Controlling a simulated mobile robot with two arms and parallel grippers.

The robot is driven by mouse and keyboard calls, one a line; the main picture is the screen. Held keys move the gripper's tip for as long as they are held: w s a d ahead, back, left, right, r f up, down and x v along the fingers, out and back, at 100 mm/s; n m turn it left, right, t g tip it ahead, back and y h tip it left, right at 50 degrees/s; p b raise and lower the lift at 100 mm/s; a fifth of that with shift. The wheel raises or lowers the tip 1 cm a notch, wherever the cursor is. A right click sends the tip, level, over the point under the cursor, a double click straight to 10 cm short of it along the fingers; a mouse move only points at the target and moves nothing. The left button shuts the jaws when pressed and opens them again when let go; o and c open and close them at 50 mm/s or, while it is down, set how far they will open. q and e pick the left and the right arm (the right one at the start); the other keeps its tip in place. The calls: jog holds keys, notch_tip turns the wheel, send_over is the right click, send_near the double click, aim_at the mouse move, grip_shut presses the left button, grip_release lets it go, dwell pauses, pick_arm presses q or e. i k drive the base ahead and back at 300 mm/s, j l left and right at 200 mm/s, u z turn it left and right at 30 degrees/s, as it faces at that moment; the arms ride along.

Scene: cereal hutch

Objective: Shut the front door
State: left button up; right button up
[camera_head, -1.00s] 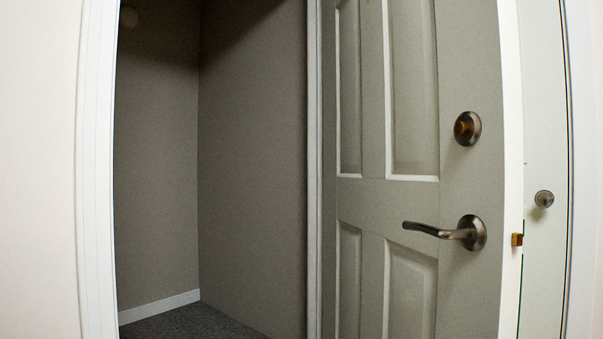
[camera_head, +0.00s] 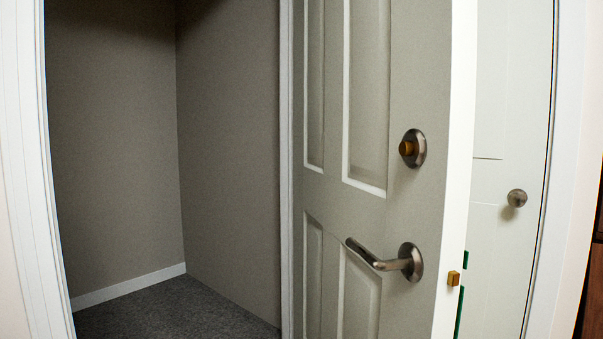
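The front door (camera_head: 405,90) is a grey-beige panelled door that stands open, swung toward me on the right of the doorway. Its lever handle (camera_head: 385,262) points left, and a round deadbolt (camera_head: 413,148) sits above it. A brass latch (camera_head: 453,278) sticks out of the door's white edge. The door's hinge side is by the right jamb (camera_head: 286,150) of the opening. Neither of my grippers is in view, and nothing touches the door in this view.
The open doorway on the left leads to a space with beige walls (camera_head: 110,140) and dark grey carpet (camera_head: 190,310). A white door with a round knob (camera_head: 517,198) stands behind the front door's edge. A brown wooden piece (camera_head: 594,290) shows at the far right.

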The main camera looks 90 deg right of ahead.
aim_at(384, 92)
jog(key=k+l+z, duration=0.2)
jog(key=k+l, duration=0.3)
jog(key=k+l+z, duration=0.2)
jog(key=k+l, duration=0.35)
jog(key=k+l+z, duration=0.15)
jog(key=k+l, duration=0.3)
jog(key=l, duration=0.2)
